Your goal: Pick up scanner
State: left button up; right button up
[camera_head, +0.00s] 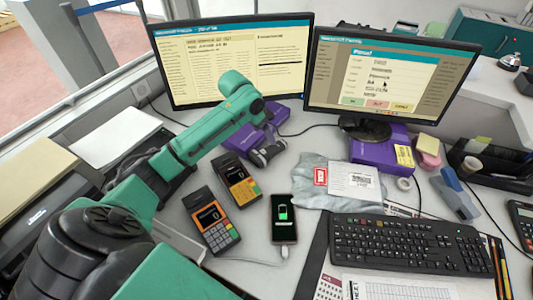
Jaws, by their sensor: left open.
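No object is clearly recognisable as the scanner. A grey and blue handheld-looking item (455,194) lies at the right of the keyboard's far edge; I cannot tell if it is the scanner. Two handheld devices with small screens lie left of centre: an orange one with a keypad (213,222) and a yellow-orange one (239,180) behind it. My left gripper (266,155) is open, with nothing visible in it, just beyond the yellow-orange device and in front of a purple box (255,128). My right gripper is not in view.
A phone (283,218) with a cable lies near the centre. A grey parcel bag (318,183) and the keyboard (411,243) fill the right middle. Two monitors (232,60) (387,75) stand behind. A second purple box (371,153) and a black tray (490,167) are at right.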

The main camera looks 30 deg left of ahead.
aim_at(273, 148)
pick_arm(q)
jog(key=x, duration=1)
jog(key=shift+d+f, duration=0.15)
grip_shut()
